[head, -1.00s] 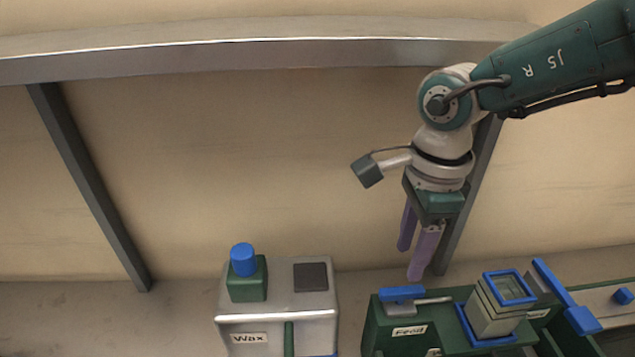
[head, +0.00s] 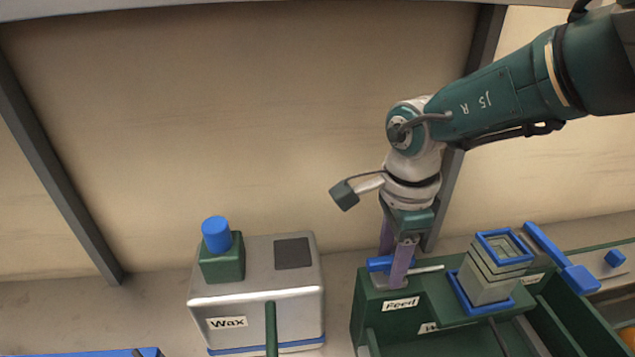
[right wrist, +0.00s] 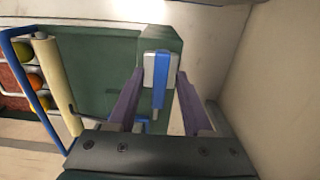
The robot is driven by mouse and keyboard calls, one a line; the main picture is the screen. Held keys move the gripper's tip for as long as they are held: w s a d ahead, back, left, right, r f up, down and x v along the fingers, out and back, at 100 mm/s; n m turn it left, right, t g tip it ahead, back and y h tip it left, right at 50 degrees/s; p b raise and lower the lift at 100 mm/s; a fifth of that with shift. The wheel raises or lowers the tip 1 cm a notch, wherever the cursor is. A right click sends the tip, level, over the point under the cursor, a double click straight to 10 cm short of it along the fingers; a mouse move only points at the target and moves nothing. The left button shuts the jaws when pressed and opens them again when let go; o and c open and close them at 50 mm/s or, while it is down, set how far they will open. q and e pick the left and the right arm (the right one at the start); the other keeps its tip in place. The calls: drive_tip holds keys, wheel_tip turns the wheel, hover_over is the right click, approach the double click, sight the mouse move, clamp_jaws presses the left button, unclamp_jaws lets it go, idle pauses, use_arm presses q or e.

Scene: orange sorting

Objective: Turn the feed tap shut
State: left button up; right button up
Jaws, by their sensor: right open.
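The feed tap (head: 378,264) has a blue handle and a thin metal rod. It sits on top of the dark green box with the "Feed" label (head: 401,304). My right gripper (head: 394,278) points down with its purple fingers at the tap, and one finger hides part of the handle. In the right wrist view the blue tap handle (right wrist: 159,80) lies between the tips of the open fingers (right wrist: 160,76). I cannot tell whether either finger touches it. My left gripper is not in view.
A metal box labelled "Wax" (head: 258,308) with a blue knob (head: 216,234) stands to the left. The wall rises behind. Several round fruits (right wrist: 36,82) show in the right wrist view.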

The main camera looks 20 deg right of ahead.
clamp_jaws()
idle(0.4)
idle(0.4)
drive_tip(key=m, duration=0.8)
drive_tip(key=shift+m, duration=0.3)
drive_tip(key=m, duration=0.9)
drive_tip(key=shift+m, duration=0.3)
